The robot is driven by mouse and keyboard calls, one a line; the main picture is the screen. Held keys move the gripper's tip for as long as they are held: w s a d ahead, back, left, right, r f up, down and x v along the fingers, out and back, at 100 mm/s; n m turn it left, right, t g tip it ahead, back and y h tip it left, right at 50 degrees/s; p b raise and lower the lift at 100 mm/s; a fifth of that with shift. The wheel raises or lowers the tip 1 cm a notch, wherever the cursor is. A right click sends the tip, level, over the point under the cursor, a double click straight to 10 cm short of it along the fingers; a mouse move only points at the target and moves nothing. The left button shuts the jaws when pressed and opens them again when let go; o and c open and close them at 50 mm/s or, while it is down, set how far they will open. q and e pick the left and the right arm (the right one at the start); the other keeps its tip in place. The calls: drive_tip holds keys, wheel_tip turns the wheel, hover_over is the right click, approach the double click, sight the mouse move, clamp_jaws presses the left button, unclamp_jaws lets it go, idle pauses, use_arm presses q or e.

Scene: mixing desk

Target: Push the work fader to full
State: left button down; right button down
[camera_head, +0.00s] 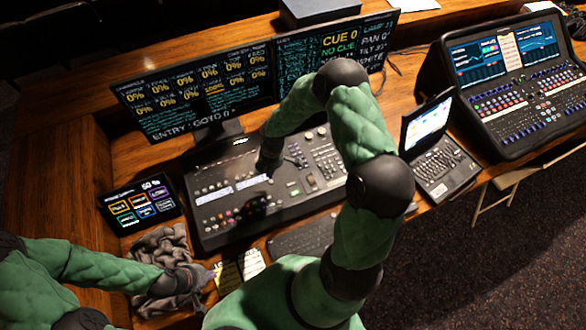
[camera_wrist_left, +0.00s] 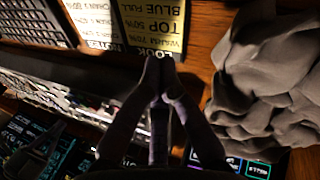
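The lighting console (camera_head: 325,190) lies in the middle of the desk, with rows of keys, small displays and coloured knobs or faders. I cannot pick out the work fader or its position at this size. My right gripper (camera_head: 268,166) points down over the console's upper middle. Its fingertips are dark and small, and I cannot tell whether they touch the console. My left gripper (camera_head: 209,275) is left of the cue notes near the front edge. In the left wrist view its fingertips (camera_wrist_left: 160,68) are together with nothing visible between them.
Two monitors (camera_head: 200,90) stand behind the console. A touch panel (camera_head: 140,205) and a crumpled grey cloth (camera_head: 158,248) lie to the left. Yellow notes (camera_head: 228,278) and a keyboard (camera_head: 302,238) lie in front. A laptop (camera_head: 440,162) and second console (camera_head: 525,100) stand right.

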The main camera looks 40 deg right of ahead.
use_arm(q)
drive_tip(key=shift+r, duration=0.25)
use_arm(e)
drive_tip(key=shift+r, duration=0.35)
use_arm(q)
drive_tip(key=shift+r, duration=0.1)
use_arm(e)
drive_tip(key=shift+r, duration=0.15)
